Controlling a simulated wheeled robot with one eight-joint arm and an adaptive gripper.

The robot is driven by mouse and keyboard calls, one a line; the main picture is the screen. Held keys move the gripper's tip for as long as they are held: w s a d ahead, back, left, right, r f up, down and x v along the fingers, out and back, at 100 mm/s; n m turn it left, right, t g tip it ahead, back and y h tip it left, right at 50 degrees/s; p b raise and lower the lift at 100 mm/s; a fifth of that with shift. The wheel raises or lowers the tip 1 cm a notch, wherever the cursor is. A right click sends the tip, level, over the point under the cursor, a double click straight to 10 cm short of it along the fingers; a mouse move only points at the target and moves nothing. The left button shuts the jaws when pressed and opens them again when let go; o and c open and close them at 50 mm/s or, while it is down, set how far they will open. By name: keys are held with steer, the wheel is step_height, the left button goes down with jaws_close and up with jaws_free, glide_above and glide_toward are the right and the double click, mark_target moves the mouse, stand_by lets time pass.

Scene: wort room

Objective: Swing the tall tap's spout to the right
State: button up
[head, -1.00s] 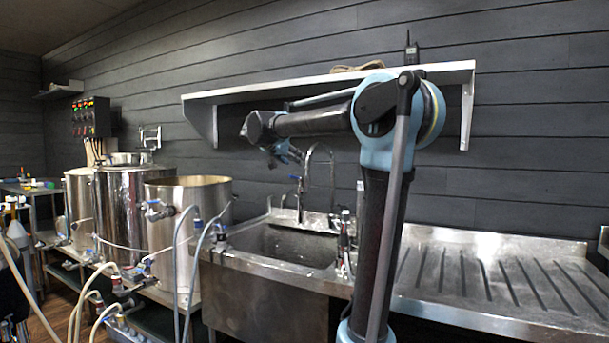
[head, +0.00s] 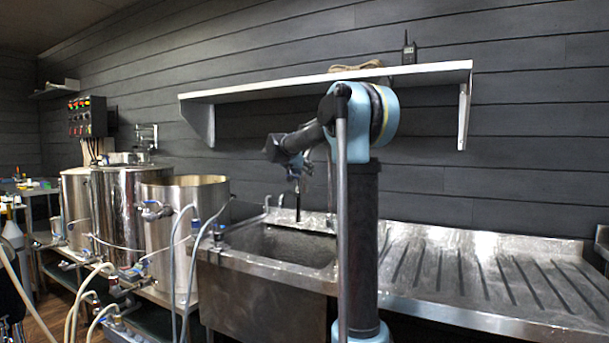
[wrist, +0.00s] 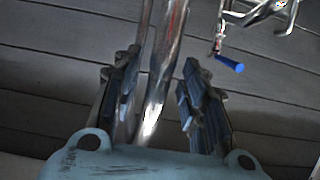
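The tall tap's shiny metal tube (wrist: 163,65) runs down the wrist view, with a second, thinner stretch of tube close to its left. The tube passes between the two fingers of my gripper (wrist: 160,98). The fingers stand apart, with a gap on both sides of the tube; I cannot tell if either touches it. In the head view my gripper (head: 298,193) hangs over the back edge of the sink (head: 262,290). My arm hides most of the tall tap there.
A fixture with a blue handle (wrist: 228,63) shows behind in the wrist view. A shelf (head: 240,93) with a radio (head: 409,50) runs above the arm. Steel kettles (head: 185,190) with hoses stand left. The ribbed drainboard (head: 480,270) at right is clear.

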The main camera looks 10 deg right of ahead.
steer(key=shift+w+d+f, duration=0.2)
steer(key=shift+w+d, duration=0.05)
steer(key=shift+w, duration=0.15)
jaws_close()
steer(key=shift+s+a, duration=0.1)
